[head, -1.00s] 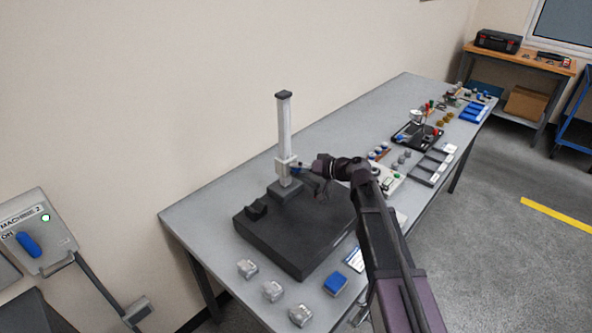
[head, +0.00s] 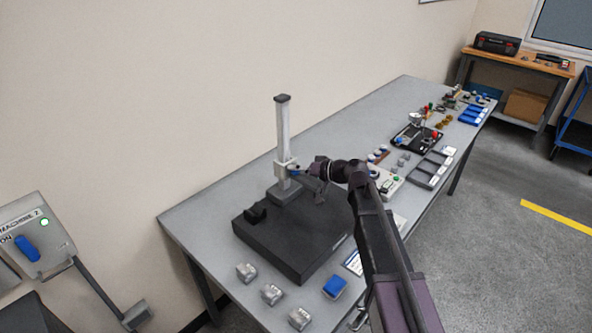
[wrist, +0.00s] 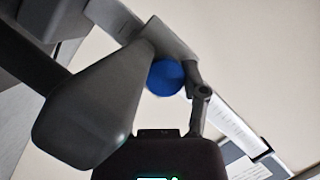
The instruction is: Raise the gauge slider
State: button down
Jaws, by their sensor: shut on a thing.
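The height gauge stands on a dark plate (head: 290,240), with a pale upright column (head: 283,135) capped in black. Its slider (head: 286,163) is a light block around the lower part of the column, above the grey gauge foot (head: 285,191). My gripper (head: 300,171) is at the right side of the slider, shut on its blue knob. In the wrist view the blue knob (wrist: 166,77) shows between the fingers, partly hidden by them. The column and its scale (wrist: 235,125) run off to the lower right there.
A small black block (head: 256,213) sits on the plate's left part. Several metal blocks (head: 271,293) and a blue block (head: 335,286) lie at the table's front. Trays and small parts (head: 430,168) fill the table to the right. The wall is close behind.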

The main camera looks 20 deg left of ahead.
aim_at(283, 139)
jog(key=shift+s+a+r+p, duration=0.1)
jog(key=shift+s+r+p, duration=0.05)
jog(key=shift+r+p, duration=2.7)
jog(key=shift+s+a+r+p, duration=0.1)
jog(key=shift+r+p, duration=2.6)
jog(key=shift+r, duration=0.25)
jog(key=shift+c, duration=1.5)
grip_release()
jog(key=shift+a+f, duration=0.1)
jog(key=shift+d, duration=0.2)
jog(key=shift+w, duration=0.1)
